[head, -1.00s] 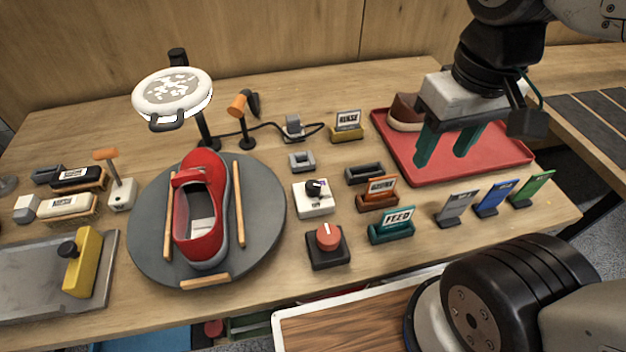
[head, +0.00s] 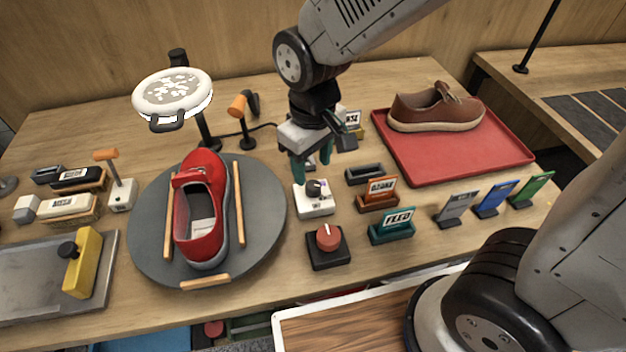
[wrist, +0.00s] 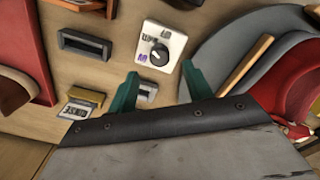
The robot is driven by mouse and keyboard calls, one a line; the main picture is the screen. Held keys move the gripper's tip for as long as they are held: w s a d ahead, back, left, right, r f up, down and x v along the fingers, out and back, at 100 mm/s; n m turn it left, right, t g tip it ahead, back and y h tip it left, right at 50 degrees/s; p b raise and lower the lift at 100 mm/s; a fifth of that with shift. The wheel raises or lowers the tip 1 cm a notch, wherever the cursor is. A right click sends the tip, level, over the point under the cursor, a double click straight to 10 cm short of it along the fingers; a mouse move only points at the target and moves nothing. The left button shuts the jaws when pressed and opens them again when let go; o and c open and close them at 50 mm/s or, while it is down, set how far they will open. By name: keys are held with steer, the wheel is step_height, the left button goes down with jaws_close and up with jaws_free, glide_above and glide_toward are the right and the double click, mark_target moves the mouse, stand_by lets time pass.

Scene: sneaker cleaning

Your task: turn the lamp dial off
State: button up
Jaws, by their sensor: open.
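A white box with a black dial knob (head: 315,188) stands on the table right of the turntable; the dial also shows in the wrist view (wrist: 159,54), with small markings around it, one of them a purple M. My gripper (head: 311,170) is open and empty, above and just behind the box in the head view. In the wrist view the two green fingers (wrist: 158,78) are spread, with the dial ahead between them, apart from it. A round white lamp head (head: 172,92) stands at the back left. A red knob on a black base (head: 328,240) sits in front of the white box.
A red sneaker (head: 203,215) sits on the grey turntable (head: 262,240) to the left. A brown shoe (head: 436,108) lies on a red tray (head: 470,158) at the right. Several card holders, including the teal FEED one (head: 392,230), stand right of the dial.

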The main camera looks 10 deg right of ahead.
mark_target(313, 185)
step_height(313, 185, down, 6)
steer(key=shift+r, duration=0.15)
steer(key=c, duration=1)
